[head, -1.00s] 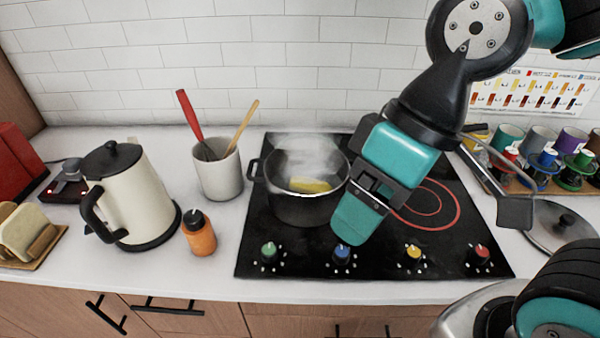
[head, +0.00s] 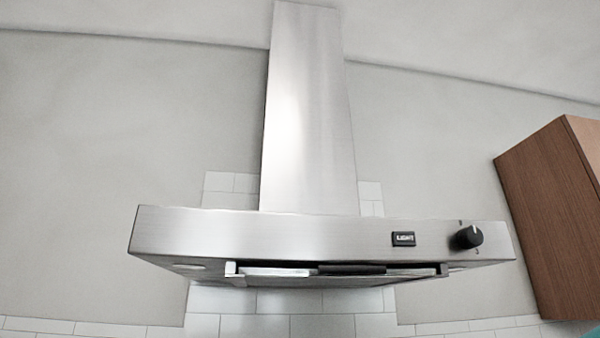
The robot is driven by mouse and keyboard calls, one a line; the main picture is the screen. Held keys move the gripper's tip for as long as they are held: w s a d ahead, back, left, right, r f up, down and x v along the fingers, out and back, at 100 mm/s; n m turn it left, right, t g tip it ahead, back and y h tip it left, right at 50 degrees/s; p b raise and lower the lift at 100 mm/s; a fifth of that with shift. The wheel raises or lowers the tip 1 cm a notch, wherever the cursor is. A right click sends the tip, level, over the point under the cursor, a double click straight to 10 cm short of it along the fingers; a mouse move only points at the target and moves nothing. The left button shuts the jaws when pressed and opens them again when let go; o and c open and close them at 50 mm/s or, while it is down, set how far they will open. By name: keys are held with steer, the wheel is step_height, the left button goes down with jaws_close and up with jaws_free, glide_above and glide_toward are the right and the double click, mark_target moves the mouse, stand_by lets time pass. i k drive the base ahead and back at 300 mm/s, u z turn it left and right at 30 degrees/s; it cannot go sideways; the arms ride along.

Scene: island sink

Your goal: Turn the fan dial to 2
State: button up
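The fan dial (head: 467,237) is a black round knob with a pale pointer line, on the right end of the front face of a steel range hood (head: 300,226). Its pointer looks turned roughly upward. Small marks sit around it, too small to read. My gripper is not in the current head view. A sliver of teal shows at the bottom right corner, likely part of my arm.
A black button labelled LIGHT (head: 403,239) is left of the dial. A steel chimney (head: 308,110) rises from the hood. A wooden wall cabinet (head: 552,215) hangs at the right. The space in front of the hood looks clear.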

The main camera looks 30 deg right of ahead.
mark_target(471, 238)
steer(key=k, duration=0.95)
steer(key=z, duration=1.1)
steer(key=i, duration=0.65)
steer(key=u, duration=1.05)
